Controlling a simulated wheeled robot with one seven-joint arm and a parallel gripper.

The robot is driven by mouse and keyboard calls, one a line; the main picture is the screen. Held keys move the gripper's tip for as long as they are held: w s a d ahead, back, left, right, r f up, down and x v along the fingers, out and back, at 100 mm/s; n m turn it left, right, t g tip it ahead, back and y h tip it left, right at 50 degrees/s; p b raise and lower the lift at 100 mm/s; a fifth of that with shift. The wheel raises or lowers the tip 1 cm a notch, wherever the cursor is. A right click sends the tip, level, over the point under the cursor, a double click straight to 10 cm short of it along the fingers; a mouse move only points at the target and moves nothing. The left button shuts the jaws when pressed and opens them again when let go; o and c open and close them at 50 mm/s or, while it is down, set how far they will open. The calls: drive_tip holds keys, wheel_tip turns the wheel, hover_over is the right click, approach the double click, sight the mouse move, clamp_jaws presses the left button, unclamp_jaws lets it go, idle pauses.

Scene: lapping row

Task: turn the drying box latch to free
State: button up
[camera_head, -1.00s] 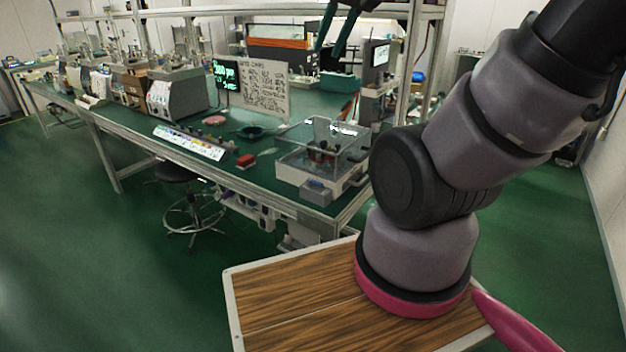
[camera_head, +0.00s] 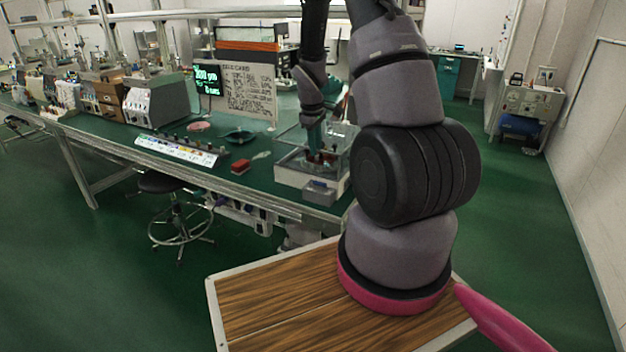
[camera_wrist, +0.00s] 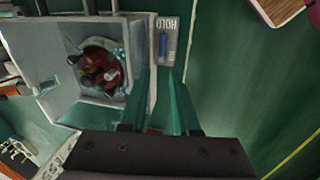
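The drying box (camera_head: 285,172) is a pale, clear-sided box at the near right corner of the green bench, with a grey block (camera_head: 319,191) on its front. In the wrist view the box (camera_wrist: 60,105) shows from above with reddish contents. Beside it is a pale panel (camera_wrist: 174,27) lettered HOLD, with a blue bar (camera_wrist: 162,46) that looks like the latch. My gripper (camera_wrist: 164,70) has two teal fingers apart with nothing visible between them. Its tips point toward the panel, just below the bar in the picture; contact cannot be told. In the head view my gripper (camera_head: 316,138) is over the box.
A red block (camera_head: 240,166), a labelled strip (camera_head: 178,150) and a dark green dish (camera_head: 238,136) lie left of the box. A text card (camera_head: 250,90) and a display (camera_head: 207,80) stand behind. A stool (camera_head: 172,205) is below the bench edge. Open floor lies right.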

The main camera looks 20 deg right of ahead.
sight(318, 183)
drive_tip(key=shift+n, duration=0.4)
drive_tip(key=x, duration=1.3)
drive_tip(key=shift+s+a+f, duration=0.1)
drive_tip(key=shift+s+f, duration=0.05)
drive_tip(key=shift+f, duration=0.3)
clamp_jaws()
